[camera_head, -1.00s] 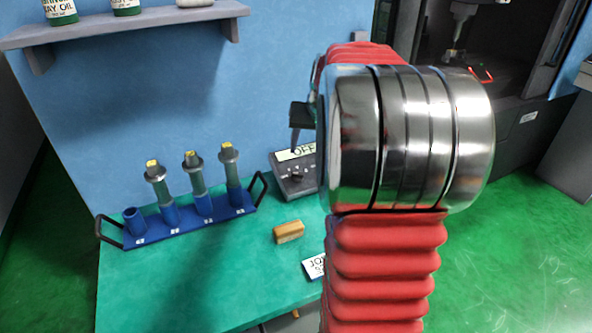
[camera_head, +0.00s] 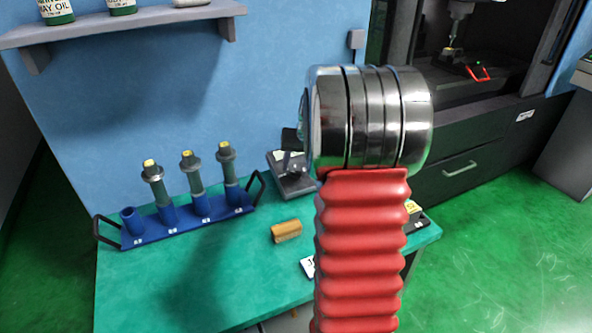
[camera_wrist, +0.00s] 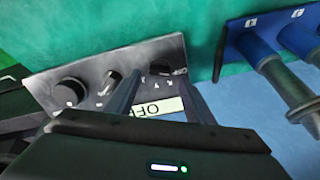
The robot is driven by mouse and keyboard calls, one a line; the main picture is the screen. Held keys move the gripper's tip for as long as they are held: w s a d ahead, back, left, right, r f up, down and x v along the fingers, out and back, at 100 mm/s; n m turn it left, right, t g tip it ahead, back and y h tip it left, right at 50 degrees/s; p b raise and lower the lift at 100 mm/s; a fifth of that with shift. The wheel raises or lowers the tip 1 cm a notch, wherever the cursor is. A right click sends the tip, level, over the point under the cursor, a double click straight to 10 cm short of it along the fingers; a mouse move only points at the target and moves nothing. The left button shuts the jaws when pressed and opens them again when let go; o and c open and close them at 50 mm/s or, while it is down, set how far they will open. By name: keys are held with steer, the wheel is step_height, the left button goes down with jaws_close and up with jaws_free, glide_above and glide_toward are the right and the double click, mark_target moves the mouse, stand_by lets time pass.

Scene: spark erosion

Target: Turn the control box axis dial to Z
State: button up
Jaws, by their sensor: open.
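The control box (camera_wrist: 102,62) is a grey panel in the wrist view, with a black knob (camera_wrist: 70,93), a smaller knob (camera_wrist: 110,82), and a dark dial (camera_wrist: 162,68) with small letters beside it, too small to read surely. Its display (camera_wrist: 158,108) shows OFF, partly covered by a finger. My gripper (camera_wrist: 160,78) is open, its two fingers apart on either side of the lettered dial; I cannot tell whether they touch it. The dial's pointer setting is unclear. In the head view the control box (camera_head: 290,187) is partly hidden behind my gripper and wrist.
A blue rack (camera_head: 185,228) with handles and several upright holders stands left of the box on the green table (camera_head: 190,290). A wooden-backed brush (camera_head: 286,231) and a white card (camera_head: 307,266) lie in front. A blue wall rises behind; a dark machine (camera_head: 480,130) stands right.

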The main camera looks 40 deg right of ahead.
mark_target(296, 171)
steer(key=shift+x, duration=1.7)
steer(key=shift+c, duration=0.2)
steer(key=c, duration=1)
